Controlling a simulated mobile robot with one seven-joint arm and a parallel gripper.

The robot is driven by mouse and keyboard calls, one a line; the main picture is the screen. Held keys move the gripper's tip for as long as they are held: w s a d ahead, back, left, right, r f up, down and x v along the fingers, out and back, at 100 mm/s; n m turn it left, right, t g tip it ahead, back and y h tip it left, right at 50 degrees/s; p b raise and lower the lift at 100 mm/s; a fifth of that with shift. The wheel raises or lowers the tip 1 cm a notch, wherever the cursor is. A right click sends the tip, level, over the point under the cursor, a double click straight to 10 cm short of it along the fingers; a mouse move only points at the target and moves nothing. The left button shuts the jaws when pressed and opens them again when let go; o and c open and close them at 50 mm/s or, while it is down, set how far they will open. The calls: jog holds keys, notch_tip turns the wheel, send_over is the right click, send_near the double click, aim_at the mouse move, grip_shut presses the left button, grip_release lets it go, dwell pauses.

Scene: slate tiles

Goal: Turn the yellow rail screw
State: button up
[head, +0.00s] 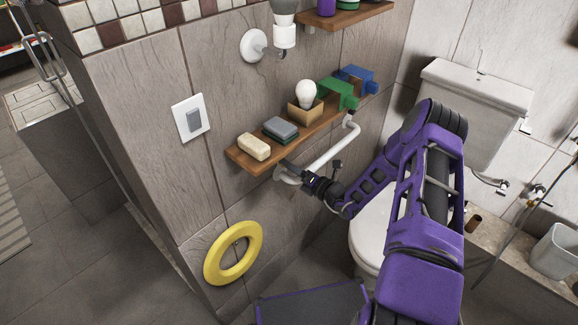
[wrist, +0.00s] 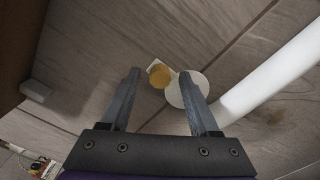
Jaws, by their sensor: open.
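The yellow rail screw (wrist: 159,77) shows in the wrist view as a small yellow-orange round knob. It sits by the round white end mount (wrist: 187,90) of the white rail on the tiled wall. My gripper (wrist: 160,73) is open, its two dark fingers on either side of the screw in the picture. I see no contact, and cannot tell how far the tips are from it. In the head view my gripper (head: 287,166) is just below the shelf, by the left end of the white rail (head: 332,155). The screw cannot be made out there.
A wooden shelf (head: 238,160) runs close above the rail, holding a soap bar (head: 254,147), grey-green sponges (head: 281,128), a bulb (head: 305,93) and green and blue items. A yellow ring (head: 233,252) hangs below. A toilet (head: 470,95) stands at the right.

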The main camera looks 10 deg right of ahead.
grip_shut()
jog(key=shift+n, duration=0.4)
jog(key=shift+f+n+b, duration=0.1)
jog(key=shift+n+b, duration=0.45)
jog(key=shift+n, duration=0.45)
jog(key=n+b, duration=0.1)
jog(key=n, duration=0.3)
jog(key=shift+n, duration=0.3)
jog(key=n+b, duration=0.2)
jog(key=n, duration=0.4)
jog(key=shift+n, duration=0.4)
grip_release()
